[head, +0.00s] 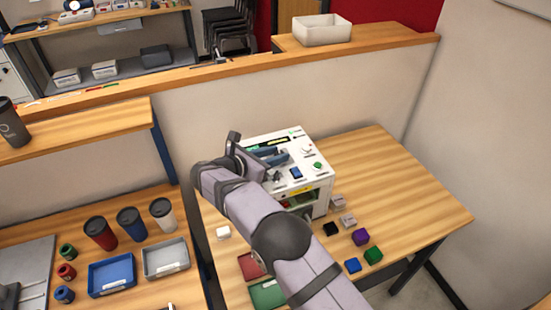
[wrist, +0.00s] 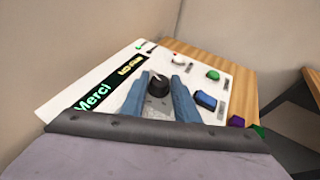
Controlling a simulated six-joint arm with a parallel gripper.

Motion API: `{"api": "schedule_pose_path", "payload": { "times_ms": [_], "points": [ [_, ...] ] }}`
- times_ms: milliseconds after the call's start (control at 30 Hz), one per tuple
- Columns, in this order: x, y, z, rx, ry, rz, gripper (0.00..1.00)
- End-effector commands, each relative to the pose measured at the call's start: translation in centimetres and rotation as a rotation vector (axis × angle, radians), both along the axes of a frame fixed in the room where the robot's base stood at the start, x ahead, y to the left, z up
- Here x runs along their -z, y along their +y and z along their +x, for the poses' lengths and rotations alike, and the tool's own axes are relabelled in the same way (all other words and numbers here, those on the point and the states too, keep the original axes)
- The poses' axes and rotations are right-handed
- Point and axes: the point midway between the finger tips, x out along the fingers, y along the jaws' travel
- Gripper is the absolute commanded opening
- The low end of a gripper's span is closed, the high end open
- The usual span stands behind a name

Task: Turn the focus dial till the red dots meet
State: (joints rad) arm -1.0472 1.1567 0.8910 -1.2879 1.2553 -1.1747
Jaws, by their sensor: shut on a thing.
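The laser marker (head: 312,143) is a white box on the wooden table, with a control panel on top. In the wrist view its white panel (wrist: 120,70) carries a black dial (wrist: 158,84) with a pale pointer line. My gripper (wrist: 158,92) has its blue fingers shut on this dial, one on each side. In the head view my gripper (head: 275,155) is over the panel and the dial cannot be made out. I see no red dots in either view.
The panel also has a green button (wrist: 213,75), a blue switch (wrist: 205,102) and a dark display (wrist: 95,97) reading "Merci" in green. Small coloured blocks, among them a purple one (head: 360,237), lie right of the machine. The table's right side (head: 400,190) is clear.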

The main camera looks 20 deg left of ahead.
Motion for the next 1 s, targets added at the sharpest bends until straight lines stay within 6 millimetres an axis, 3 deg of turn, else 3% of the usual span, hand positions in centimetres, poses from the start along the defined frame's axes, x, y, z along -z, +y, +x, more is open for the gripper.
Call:
{"api": "schedule_pose_path", "payload": {
  "times_ms": [500,533,600,1000],
  "points": [
    [-0.30,0.10,0.03,0.037,0.000,0.006,0.05],
    [-0.30,0.10,0.03,0.037,0.000,0.006,0.30],
    [-0.29,0.10,0.02,0.037,0.000,0.006,0.45],
    [-0.21,0.29,-0.44,0.036,0.002,0.005,0.45]
  ]
}}
